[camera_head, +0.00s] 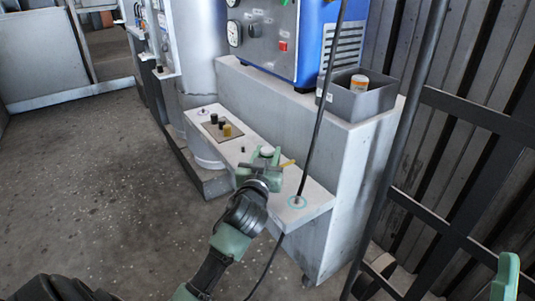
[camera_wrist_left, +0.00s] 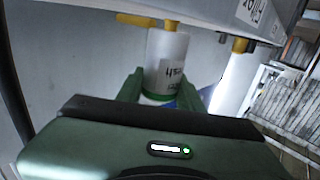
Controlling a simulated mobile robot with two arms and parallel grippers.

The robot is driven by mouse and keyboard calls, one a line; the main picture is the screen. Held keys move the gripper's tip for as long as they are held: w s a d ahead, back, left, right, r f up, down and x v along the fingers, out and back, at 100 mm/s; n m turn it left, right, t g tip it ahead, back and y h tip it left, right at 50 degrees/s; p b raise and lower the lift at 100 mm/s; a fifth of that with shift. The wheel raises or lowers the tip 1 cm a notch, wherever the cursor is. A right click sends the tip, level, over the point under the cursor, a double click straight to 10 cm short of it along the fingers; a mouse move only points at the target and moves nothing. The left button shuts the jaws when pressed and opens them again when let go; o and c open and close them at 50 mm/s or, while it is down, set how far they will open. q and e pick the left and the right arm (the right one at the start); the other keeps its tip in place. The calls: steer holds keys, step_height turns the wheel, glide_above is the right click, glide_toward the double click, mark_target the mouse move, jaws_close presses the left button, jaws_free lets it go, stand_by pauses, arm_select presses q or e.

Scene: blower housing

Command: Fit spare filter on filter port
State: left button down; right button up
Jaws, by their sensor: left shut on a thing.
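A white cylindrical filter (camera_wrist_left: 167,50) with a printed label and a green lower band stands between my left gripper's green fingers in the left wrist view. My left gripper (camera_wrist_left: 161,92) is shut on it. A yellow fitting (camera_wrist_left: 172,25) shows right at the filter's top; whether they touch, I cannot tell. In the head view my left gripper (camera_head: 262,165) is above the pale ledge (camera_head: 318,200), with a white round top (camera_head: 267,150) showing between its fingers. A green part at the lower right edge (camera_head: 507,275) looks like my right gripper, mostly cut off.
A grey bin (camera_head: 376,103) holding an orange-and-white cylinder (camera_head: 359,82) stands on the upper shelf beside a blue machine (camera_head: 312,35). Small knobs (camera_head: 222,125) sit on the ledge. A dark railing stands at right.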

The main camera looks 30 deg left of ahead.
steer(key=shift+s, duration=0.1)
arm_select(q)
steer(key=shift+f, duration=0.4)
steer(key=c, duration=0.8)
jaws_free()
steer(key=shift+c, duration=0.2)
arm_select(e)
steer(key=shift+s+d+r+t+y, duration=0.1)
steer(key=shift+s+r+t+y, duration=0.4)
steer(key=shift+s+r+t, duration=0.3)
arm_select(q)
steer(key=shift+s+d+f, duration=0.1)
steer(key=shift+s+d, duration=0.05)
steer(key=shift+s, duration=0.2)
steer(key=p+v, duration=0.1)
steer(key=v, duration=0.5)
steer(key=shift+s, duration=0.1)
steer(key=shift+s+d, duration=0.2)
steer(key=shift+s, duration=0.2)
arm_select(e)
steer(key=w+f+g+h, duration=0.1)
steer(key=w+f+g, duration=0.3)
steer(key=f, duration=0.1)
steer(key=shift+w+a+f+h, duration=0.2)
steer(key=shift+w+h, duration=0.05)
steer(key=shift+h, duration=0.05)
